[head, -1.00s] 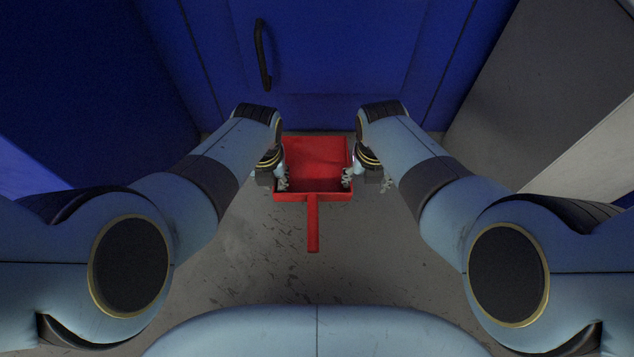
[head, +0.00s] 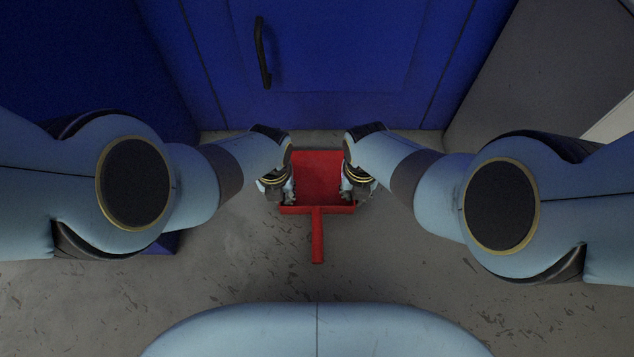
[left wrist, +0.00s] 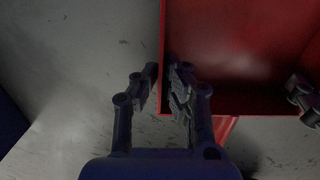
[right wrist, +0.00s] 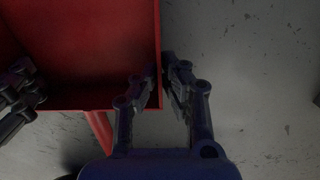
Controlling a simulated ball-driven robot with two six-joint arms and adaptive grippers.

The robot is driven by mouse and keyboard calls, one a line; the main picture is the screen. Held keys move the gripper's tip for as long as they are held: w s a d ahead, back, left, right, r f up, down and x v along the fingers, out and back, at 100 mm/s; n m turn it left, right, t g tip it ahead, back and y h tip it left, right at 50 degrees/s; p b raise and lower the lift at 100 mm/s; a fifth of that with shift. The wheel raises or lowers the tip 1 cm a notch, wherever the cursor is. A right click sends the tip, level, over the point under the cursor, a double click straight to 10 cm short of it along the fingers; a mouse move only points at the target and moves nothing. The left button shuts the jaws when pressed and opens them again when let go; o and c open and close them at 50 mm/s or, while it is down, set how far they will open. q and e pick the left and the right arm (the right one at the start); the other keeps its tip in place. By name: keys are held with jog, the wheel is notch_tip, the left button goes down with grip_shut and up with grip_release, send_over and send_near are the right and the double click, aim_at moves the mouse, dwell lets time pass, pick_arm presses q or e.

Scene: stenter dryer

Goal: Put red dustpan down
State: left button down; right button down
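The red dustpan (head: 318,178) is low over or on the grey floor; I cannot tell whether it touches. Its handle (head: 317,240) points toward my base. My left gripper (head: 286,190) is at the left side wall, and in the left wrist view its fingers (left wrist: 162,85) straddle that wall closely. My right gripper (head: 348,188) is at the right side wall, and in the right wrist view its fingers (right wrist: 160,80) close on that wall. Both appear shut on the pan's walls. The lower part of the walls between the fingers is partly hidden.
A blue cabinet front (head: 340,60) with a dark handle (head: 262,52) stands just beyond the dustpan. A grey panel (head: 540,80) rises at the right. The scuffed floor (head: 250,255) between the pan and my base is clear.

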pick_arm(q)
jog(key=c, duration=1.6)
grip_release()
jog(key=shift+d, duration=0.15)
jog(key=shift+c, duration=0.2)
pick_arm(e)
jog(key=c, duration=1.6)
grip_release()
jog(key=shift+a, duration=0.15)
jog(key=shift+c, duration=0.2)
pick_arm(q)
jog(key=shift+o, duration=0.8)
pick_arm(e)
jog(key=shift+o, duration=0.8)
pick_arm(q)
jog(key=shift+r, duration=0.1)
